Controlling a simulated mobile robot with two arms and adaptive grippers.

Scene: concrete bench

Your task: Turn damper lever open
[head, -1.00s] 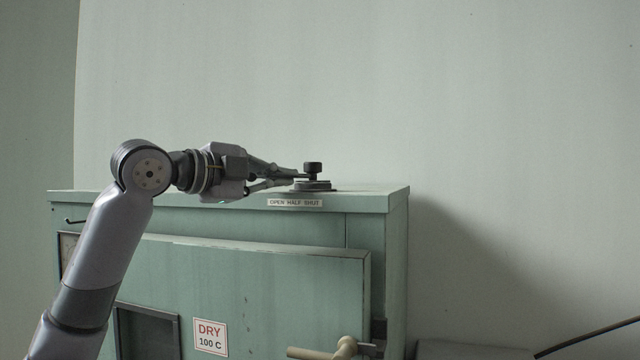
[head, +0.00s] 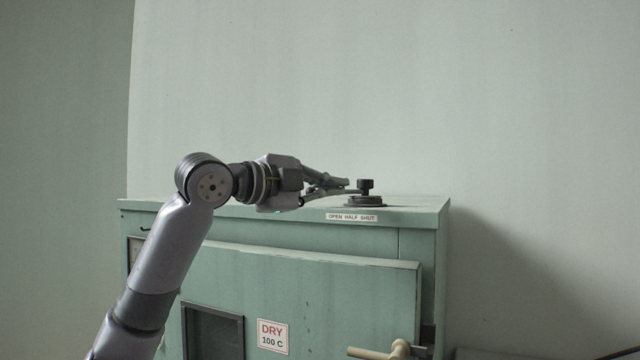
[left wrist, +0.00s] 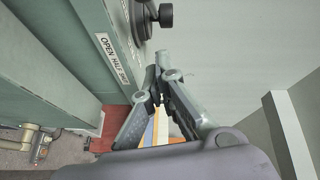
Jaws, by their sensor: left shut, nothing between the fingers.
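The damper lever (head: 367,185) has a black knob above a round dark base (head: 366,201) on top of the green oven cabinet. The knob also shows at the top of the left wrist view (left wrist: 165,15). A white label reading OPEN HALF SHUT (head: 352,217) is on the cabinet's front edge below it. My left gripper (head: 347,186) is shut and empty, its fingertips just left of the knob. In the left wrist view the fingers (left wrist: 160,72) point toward the dial side, with a gap to the knob. I cannot tell which word the lever points at. My right gripper is out of view.
The green cabinet (head: 410,238) has a door with a DRY 100 C sign (head: 272,337) and a tan handle (head: 385,351) at lower right. A plain wall stands behind.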

